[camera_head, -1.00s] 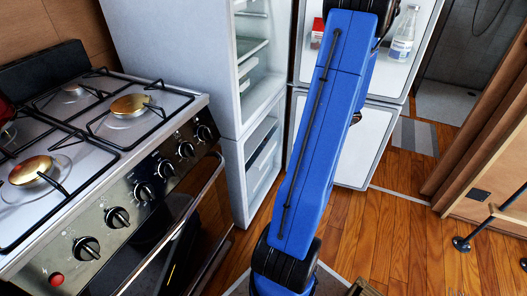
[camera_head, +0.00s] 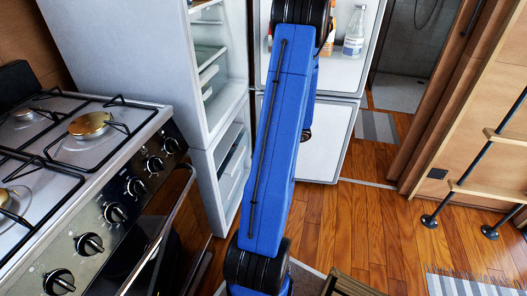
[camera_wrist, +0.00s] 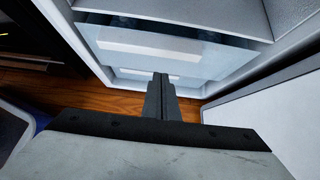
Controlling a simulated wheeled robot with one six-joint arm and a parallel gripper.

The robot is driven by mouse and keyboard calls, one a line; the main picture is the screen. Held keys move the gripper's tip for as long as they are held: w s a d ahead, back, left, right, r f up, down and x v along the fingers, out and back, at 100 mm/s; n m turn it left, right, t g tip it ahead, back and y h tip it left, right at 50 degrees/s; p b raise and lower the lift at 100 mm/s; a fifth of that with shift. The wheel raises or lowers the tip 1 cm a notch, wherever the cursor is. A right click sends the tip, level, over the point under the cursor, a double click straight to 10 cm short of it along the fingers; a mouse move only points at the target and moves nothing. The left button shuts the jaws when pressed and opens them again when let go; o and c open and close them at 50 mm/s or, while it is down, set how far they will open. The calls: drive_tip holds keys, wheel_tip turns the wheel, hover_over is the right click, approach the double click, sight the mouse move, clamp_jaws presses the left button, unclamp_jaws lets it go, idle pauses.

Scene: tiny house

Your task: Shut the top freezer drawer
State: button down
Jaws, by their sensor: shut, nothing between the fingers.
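The top freezer drawer (camera_wrist: 165,45) has a translucent pale front with a white handle, at the top of the wrist view. I cannot tell how far it stands out. In the head view the open freezer compartment (camera_head: 232,165) shows a drawer, partly in shadow, under the fridge section. My gripper (camera_wrist: 160,78) is shut and empty, its fingers pointing toward the drawer fronts just below the top handle in the picture. I cannot tell whether they touch. In the head view my blue arm hides the gripper.
The freezer door (camera_head: 325,140) and the fridge door above it (camera_head: 340,75), holding a bottle (camera_head: 354,32), both stand open to the right. A stove (camera_head: 90,150) is close at left. A lower drawer (camera_wrist: 147,76) shows beneath.

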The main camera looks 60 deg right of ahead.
sight(234, 155)
drive_tip(key=shift+w+a+f, duration=0.15)
drive_tip(key=shift+w+a, duration=0.05)
drive_tip(key=shift+w, duration=0.55)
drive_tip(key=shift+w+a+f, duration=0.1)
drive_tip(key=shift+w+a, duration=0.15)
drive_tip(key=shift+w, duration=0.55)
drive_tip(key=shift+w+a+f, duration=0.15)
drive_tip(key=shift+w+a, duration=0.05)
drive_tip(key=shift+w, duration=0.55)
drive_tip(key=shift+w, duration=0.1)
drive_tip(key=shift+w+a, duration=0.2)
drive_tip(key=shift+w, duration=0.5)
drive_tip(key=shift+w+a, duration=0.2)
drive_tip(key=shift+w, duration=0.45)
drive_tip(key=shift+w+a, duration=0.2)
drive_tip(key=shift+w, duration=0.5)
